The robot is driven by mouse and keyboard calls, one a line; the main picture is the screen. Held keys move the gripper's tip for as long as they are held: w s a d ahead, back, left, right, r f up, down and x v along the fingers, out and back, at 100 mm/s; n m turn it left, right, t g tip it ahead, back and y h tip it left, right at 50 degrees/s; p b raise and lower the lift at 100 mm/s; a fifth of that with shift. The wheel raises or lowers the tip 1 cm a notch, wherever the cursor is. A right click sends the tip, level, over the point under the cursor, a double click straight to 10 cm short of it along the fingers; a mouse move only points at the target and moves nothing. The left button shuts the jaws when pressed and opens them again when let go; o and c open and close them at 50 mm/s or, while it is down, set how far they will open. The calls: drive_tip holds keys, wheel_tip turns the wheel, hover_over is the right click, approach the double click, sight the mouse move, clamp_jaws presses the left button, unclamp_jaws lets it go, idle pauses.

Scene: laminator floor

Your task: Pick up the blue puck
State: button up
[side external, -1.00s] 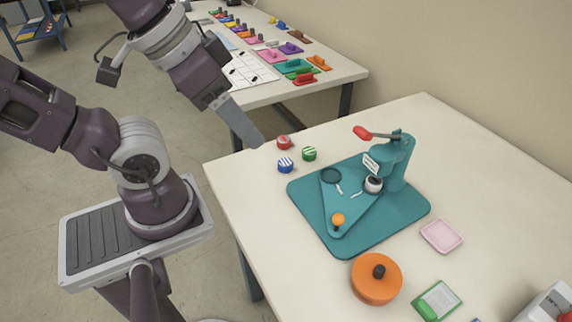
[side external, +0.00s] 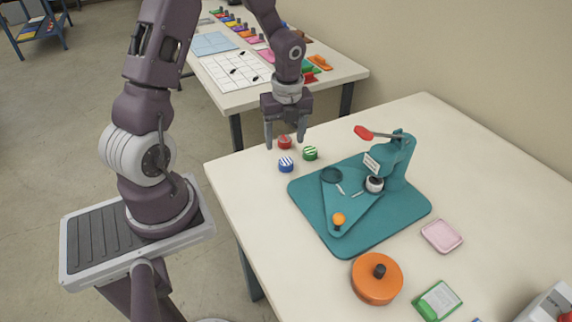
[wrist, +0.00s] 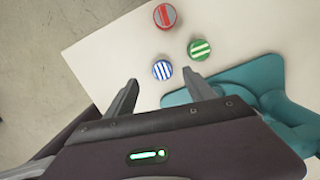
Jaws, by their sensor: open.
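The blue puck (side external: 286,164) has white stripes on top and lies flat near the table's left edge. It also shows in the wrist view (wrist: 162,70), ahead of the fingertips and roughly between their lines. A red puck (side external: 285,142) and a green striped puck (side external: 310,153) lie close by, behind it and to its right. My gripper (side external: 285,142) points down above the pucks with its fingers apart. In the wrist view my gripper (wrist: 160,86) is open, with nothing between the fingers.
A teal press (side external: 395,165) with a red handle stands on a teal base (side external: 375,230) to the right of the pucks. An orange round box (side external: 377,278), a pink tray (side external: 441,236) and a green-white packet (side external: 438,300) lie nearer. A second table (side external: 240,98) stands behind.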

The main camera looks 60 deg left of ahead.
sight(286, 161)
wheel_tip(286, 161, down, 7)
drive_tip(key=shift+w+d+f, duration=0.1)
drive_tip(key=shift+w, duration=0.05)
clamp_jaws()
